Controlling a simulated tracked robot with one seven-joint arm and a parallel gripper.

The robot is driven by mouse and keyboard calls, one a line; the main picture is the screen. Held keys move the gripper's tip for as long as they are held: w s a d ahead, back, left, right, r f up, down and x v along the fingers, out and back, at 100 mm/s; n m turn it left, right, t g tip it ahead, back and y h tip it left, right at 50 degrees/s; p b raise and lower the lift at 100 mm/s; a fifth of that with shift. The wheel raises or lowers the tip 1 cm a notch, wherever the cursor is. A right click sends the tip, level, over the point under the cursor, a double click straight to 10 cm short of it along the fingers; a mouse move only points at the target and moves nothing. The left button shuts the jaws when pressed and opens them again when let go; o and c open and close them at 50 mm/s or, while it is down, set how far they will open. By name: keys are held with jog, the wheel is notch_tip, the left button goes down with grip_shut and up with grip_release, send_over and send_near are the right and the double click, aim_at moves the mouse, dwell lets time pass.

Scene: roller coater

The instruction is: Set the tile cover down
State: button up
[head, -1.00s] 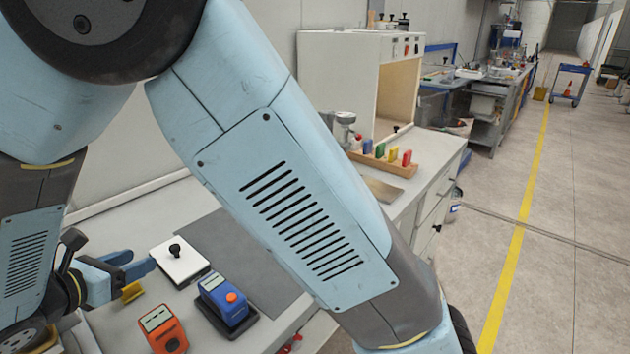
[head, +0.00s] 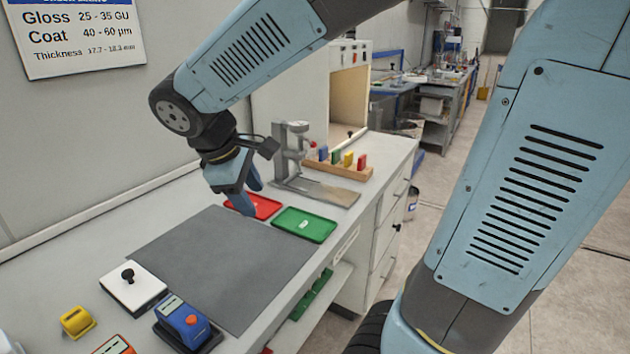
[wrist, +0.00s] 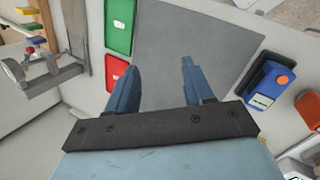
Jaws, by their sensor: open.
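The tile cover (head: 134,288), a white square plate with a black knob, lies flat on the bench at the lower left in the head view. It is beside the near left corner of the grey mat (head: 225,262) and behind the blue meter (head: 187,322). I cannot make it out in the wrist view. My gripper (head: 246,198) is open and empty, pointing down near the red tray (head: 262,207), well away from the cover. In the wrist view my gripper (wrist: 156,75) has its two blue fingers apart over the bench, with nothing between them.
A green tray (head: 305,225) lies right of the red one. A grey stand (head: 292,160) and a wooden rack (head: 338,170) with coloured blocks are behind. A yellow block (head: 77,321) and an orange device (head: 115,345) are at the near left. The mat is bare.

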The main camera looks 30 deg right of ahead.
jog(key=s+d+r+m+t+y, duration=0.3)
jog(key=s+d+r+m+y, duration=0.1)
jog(key=s+d+m, duration=0.5)
jog(key=shift+r+m, duration=0.2)
jog(key=shift+m, duration=0.8)
jog(key=shift+d, duration=0.1)
